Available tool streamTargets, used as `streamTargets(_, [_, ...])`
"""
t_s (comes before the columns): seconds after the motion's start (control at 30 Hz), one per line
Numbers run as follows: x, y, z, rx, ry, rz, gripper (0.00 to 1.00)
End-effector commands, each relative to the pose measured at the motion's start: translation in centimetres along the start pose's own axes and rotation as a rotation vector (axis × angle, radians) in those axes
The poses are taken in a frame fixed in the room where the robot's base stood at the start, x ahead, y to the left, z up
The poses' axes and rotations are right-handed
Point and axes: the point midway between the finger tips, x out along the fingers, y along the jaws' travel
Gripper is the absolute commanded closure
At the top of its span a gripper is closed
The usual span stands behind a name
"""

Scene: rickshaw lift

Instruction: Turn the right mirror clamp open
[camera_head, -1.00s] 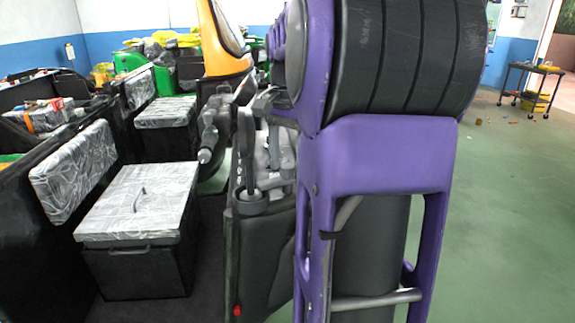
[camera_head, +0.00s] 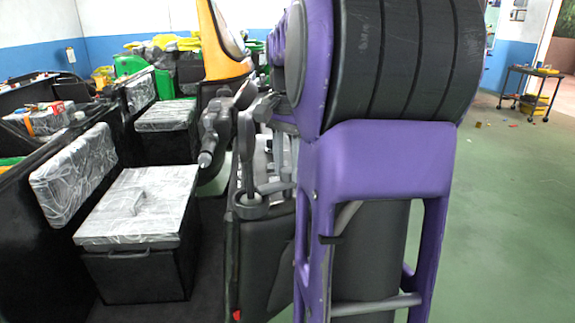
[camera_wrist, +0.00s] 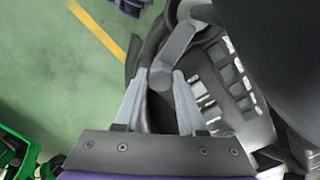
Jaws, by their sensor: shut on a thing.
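In the wrist view, my gripper (camera_wrist: 159,74) has its two pale grey fingers on either side of a grey clamp lever (camera_wrist: 179,45). The fingers are shut on the lower end of this lever, beside a dark, curved vehicle body. The lever points up and slightly right from between the fingertips. The exact contact is partly hidden. In the head view, my purple and black arm covers the area to the right of the vehicle's handlebar (camera_head: 209,150), and I cannot make out the fingers or the clamp there.
A vehicle with a wrapped grey seat box (camera_head: 140,212) and a wrapped backrest (camera_head: 74,173) fills the left side. An orange panel (camera_head: 222,45) stands behind. Green floor on the right is open, up to a dark cart (camera_head: 530,88). A yellow line (camera_wrist: 97,30) crosses the floor.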

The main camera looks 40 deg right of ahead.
Motion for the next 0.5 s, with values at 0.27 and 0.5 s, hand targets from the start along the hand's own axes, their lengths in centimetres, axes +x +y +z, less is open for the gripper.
streamTargets(0.27, [-0.35, -0.04, 0.06, -0.136, -0.001, 0.001, 1.00])
streamTargets(0.5, [-0.41, -0.05, 0.05, -0.347, -0.001, 0.001, 1.00])
